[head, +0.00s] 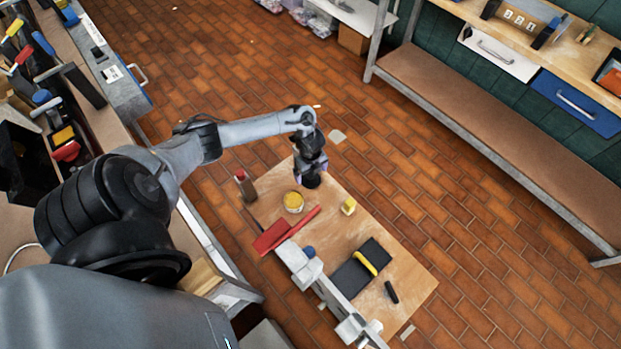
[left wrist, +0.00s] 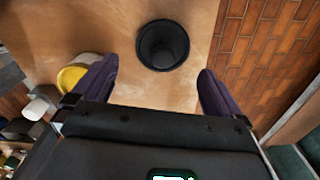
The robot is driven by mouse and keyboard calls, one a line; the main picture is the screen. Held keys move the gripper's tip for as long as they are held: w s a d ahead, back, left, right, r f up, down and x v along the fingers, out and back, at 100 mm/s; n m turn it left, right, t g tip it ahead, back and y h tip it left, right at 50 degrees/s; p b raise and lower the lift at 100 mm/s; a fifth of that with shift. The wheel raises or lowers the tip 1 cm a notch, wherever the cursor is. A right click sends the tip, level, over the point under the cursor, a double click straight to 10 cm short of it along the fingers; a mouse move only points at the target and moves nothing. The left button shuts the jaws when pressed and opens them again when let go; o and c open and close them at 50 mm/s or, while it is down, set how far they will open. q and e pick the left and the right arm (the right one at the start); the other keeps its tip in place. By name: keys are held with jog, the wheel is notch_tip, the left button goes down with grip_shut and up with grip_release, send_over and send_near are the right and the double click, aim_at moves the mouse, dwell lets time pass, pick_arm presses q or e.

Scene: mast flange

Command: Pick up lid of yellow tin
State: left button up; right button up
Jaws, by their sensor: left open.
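The yellow tin (head: 293,202) stands on the wooden table top (head: 340,215), with a yellow round top that looks like its lid. In the left wrist view, a yellow-topped round thing, likely the tin (left wrist: 74,77), shows at the left, partly hidden behind a finger. My left gripper (head: 310,174) is over the far corner of the table, apart from the tin and up and right of it in the head view. It is open and empty, its purple fingers spread (left wrist: 158,70). A black round cup-like object (left wrist: 163,45) shows beyond and between the fingertips. My right gripper is not in view.
A grey rail-like structure (head: 320,285) runs along the near edge.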

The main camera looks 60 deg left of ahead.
aim_at(311, 176)
pick_arm(q)
jog(key=shift+w+f+b, duration=0.15)
jog(key=shift+f+b, duration=0.5)
jog(key=shift+f, duration=1.65)
jog(key=c, duration=0.9)
